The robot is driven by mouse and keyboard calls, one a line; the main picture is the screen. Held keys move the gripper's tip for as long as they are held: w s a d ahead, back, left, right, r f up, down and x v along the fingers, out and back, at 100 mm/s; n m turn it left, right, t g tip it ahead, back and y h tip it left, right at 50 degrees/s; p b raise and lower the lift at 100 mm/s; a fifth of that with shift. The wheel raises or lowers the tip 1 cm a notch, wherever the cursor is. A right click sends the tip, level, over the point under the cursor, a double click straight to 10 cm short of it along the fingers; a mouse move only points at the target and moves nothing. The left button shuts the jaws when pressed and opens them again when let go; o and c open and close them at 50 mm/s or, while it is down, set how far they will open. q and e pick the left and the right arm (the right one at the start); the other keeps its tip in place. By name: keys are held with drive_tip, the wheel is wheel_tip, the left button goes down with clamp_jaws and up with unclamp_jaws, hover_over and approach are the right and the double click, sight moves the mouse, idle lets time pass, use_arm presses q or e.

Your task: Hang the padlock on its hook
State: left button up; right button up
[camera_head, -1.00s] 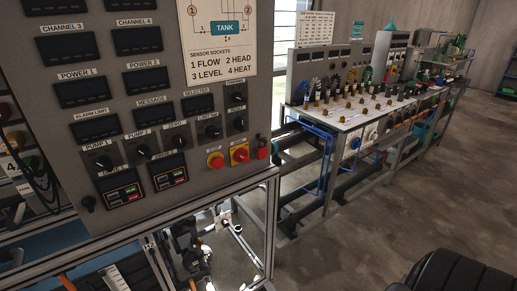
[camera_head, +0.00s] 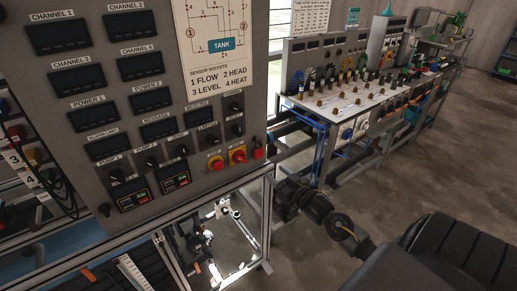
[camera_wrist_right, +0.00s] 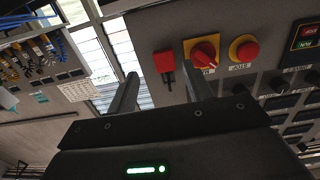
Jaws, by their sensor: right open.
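A small red padlock (camera_head: 258,154) is at the right edge of the grey control panel, beside the red-and-yellow knob. In the right wrist view the padlock (camera_wrist_right: 164,62) shows against the panel edge, between the lines of my fingers; whether a hook bears it is not clear. My right gripper (camera_head: 279,188) is dark and small below and right of the panel's corner. In the right wrist view its two fingers (camera_wrist_right: 160,90) are spread with nothing between them, pointing toward the panel. My left gripper is not in view.
The panel (camera_head: 205,100) carries displays, knobs, a red stop button (camera_head: 216,163) and a red-and-yellow rotary knob (camera_head: 238,155). A metal frame stands beneath it. A long workbench (camera_head: 345,100) with sockets and cables runs behind. Concrete floor on the right is open.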

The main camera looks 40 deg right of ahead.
sight(260, 154)
drive_tip(key=w+b, duration=0.1)
drive_tip(key=w, duration=0.1)
drive_tip(key=w+r+b, duration=0.1)
drive_tip(key=w, duration=0.2)
drive_tip(key=w+r+b, duration=0.1)
drive_tip(key=w, duration=0.2)
drive_tip(key=shift+w+r, duration=0.1)
drive_tip(key=shift+w, duration=0.15)
drive_tip(key=shift+w+b, duration=0.35)
drive_tip(key=shift+w, duration=0.5)
drive_tip(key=shift+r+p, duration=0.1)
drive_tip(key=shift+p, duration=0.2)
clamp_jaws()
